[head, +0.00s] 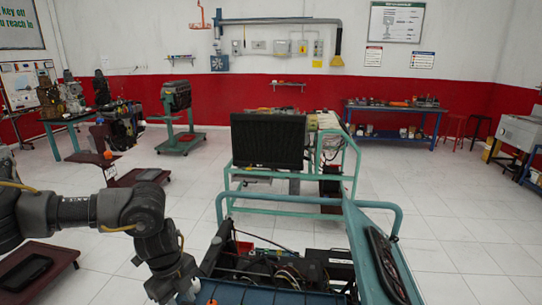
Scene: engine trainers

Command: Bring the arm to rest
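My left arm comes in from the left edge, bent at the elbow, with its forearm hanging down at the lower left. My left gripper (187,297) is at the bottom edge, beside the left side of the nearest engine trainer (283,296). The frame's edge cuts it off, so its fingers and anything between them are hidden. My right arm and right gripper are not in view.
The nearest trainer's green tube frame (310,203) stands close ahead. Behind it is a second trainer with a black radiator (268,140). A dark red cart (38,271) stands at lower left. A blue workbench (396,107) is at the back. White floor is clear at right.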

